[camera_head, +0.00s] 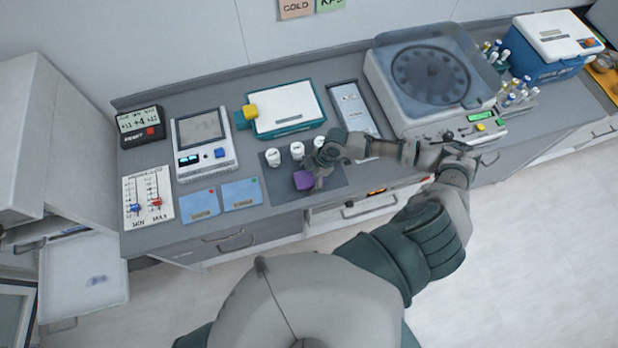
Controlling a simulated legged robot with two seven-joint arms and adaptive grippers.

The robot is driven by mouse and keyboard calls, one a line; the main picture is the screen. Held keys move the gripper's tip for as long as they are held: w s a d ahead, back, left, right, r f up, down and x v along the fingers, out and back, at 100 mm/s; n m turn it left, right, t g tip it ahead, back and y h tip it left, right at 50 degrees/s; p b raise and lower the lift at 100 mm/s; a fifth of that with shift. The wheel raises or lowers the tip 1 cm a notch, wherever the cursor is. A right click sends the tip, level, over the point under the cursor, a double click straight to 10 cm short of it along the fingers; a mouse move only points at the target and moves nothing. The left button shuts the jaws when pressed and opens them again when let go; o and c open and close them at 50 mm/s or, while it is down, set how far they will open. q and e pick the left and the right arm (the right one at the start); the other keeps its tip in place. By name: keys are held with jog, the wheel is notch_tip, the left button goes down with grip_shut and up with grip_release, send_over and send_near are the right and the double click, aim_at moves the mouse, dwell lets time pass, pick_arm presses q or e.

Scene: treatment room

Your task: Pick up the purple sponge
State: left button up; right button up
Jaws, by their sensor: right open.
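The purple sponge (303,181) lies on a dark grey mat (338,184) near the front edge of the counter. My right gripper (318,172) is open at the sponge's right side, with its fingers close over that side. I cannot tell whether the fingers touch it. Part of the sponge's right side is hidden by the fingers. My left gripper is not in view.
Several small white containers (273,157) stand on the mat just behind the sponge. Blue cards (241,194) lie to its left. A centrifuge (431,75) stands to the right.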

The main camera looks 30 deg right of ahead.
aim_at(305, 181)
jog(key=shift+d, duration=0.15)
jog(key=c, duration=0.9)
jog(key=shift+o, duration=0.2)
jog(key=shift+r, duration=0.1)
jog(key=r, duration=0.2)
jog(key=a+r+b, duration=0.1)
jog(key=shift+s+r, duration=0.4)
jog(key=s+a+r+b, duration=0.1)
jog(key=s+a, duration=0.9)
jog(key=s, duration=0.1)
jog(key=shift+r+b, duration=0.25)
jog(key=shift+b, duration=0.1)
